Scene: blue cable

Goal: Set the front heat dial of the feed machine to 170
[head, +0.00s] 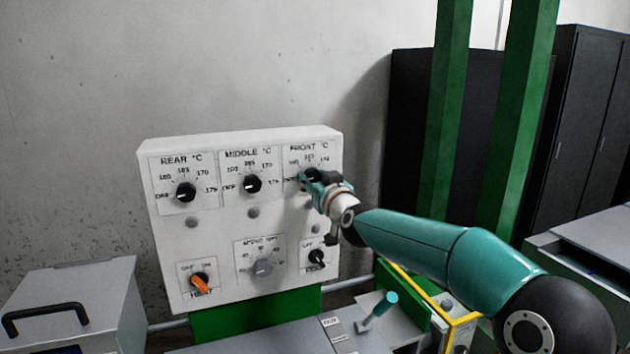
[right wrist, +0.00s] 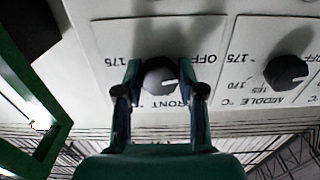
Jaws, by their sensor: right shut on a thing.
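The front heat dial, a round black knob with a white pointer line, shows in the right wrist view (right wrist: 159,78), which looks at the panel upside down. Its pointer is on the OFF side. My right gripper (right wrist: 160,76) is shut on this dial, one finger on each side. In the head view my right gripper (head: 311,180) covers most of the dial and part of its scale. The white panel (head: 215,235) of the feed machine stands upright at centre left. My left gripper is not in view.
The rear dial (head: 186,192) and middle dial (head: 252,184) sit left of the front dial. Below are an orange heat switch (head: 200,281), a grey speed knob (head: 263,267) and a black switch (head: 316,258). Green posts (head: 448,110) and dark cabinets (head: 580,120) stand at right.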

